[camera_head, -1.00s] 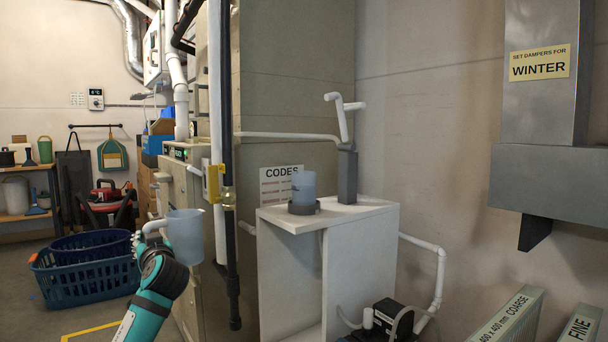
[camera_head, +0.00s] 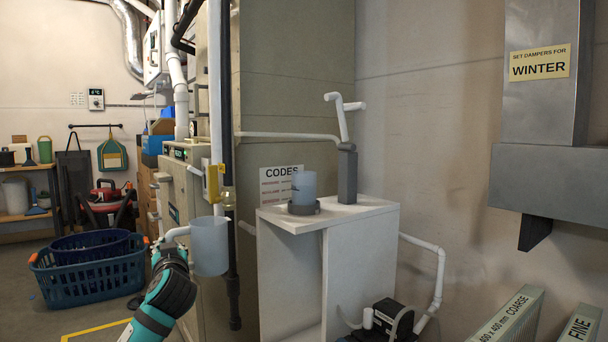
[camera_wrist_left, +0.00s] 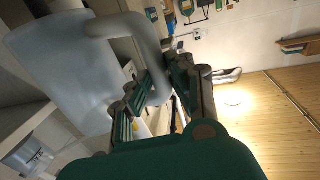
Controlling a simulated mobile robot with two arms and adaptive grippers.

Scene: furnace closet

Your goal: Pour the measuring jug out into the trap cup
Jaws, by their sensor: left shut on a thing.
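The measuring jug (camera_head: 209,247) is a pale translucent vessel with a white handle. It hangs upright in the air left of the white stand. My left gripper (camera_head: 170,248) is shut on its handle. In the left wrist view the jug (camera_wrist_left: 70,70) fills the upper left, and the green-padded fingers of my left gripper (camera_wrist_left: 160,88) are at the handle. The trap cup (camera_head: 304,187) is a small translucent bluish cup in a dark grey ring on top of the stand, to the right of the jug and higher in the picture. Whether the jug holds liquid cannot be seen. My right gripper is not in view.
The white stand (camera_head: 350,218) carries a grey post (camera_head: 347,176) with white pipe right of the cup. A black vertical pipe (camera_head: 233,270) and yellow valve (camera_head: 212,183) are close by the jug. A blue basket (camera_head: 90,275) sits on the floor at left.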

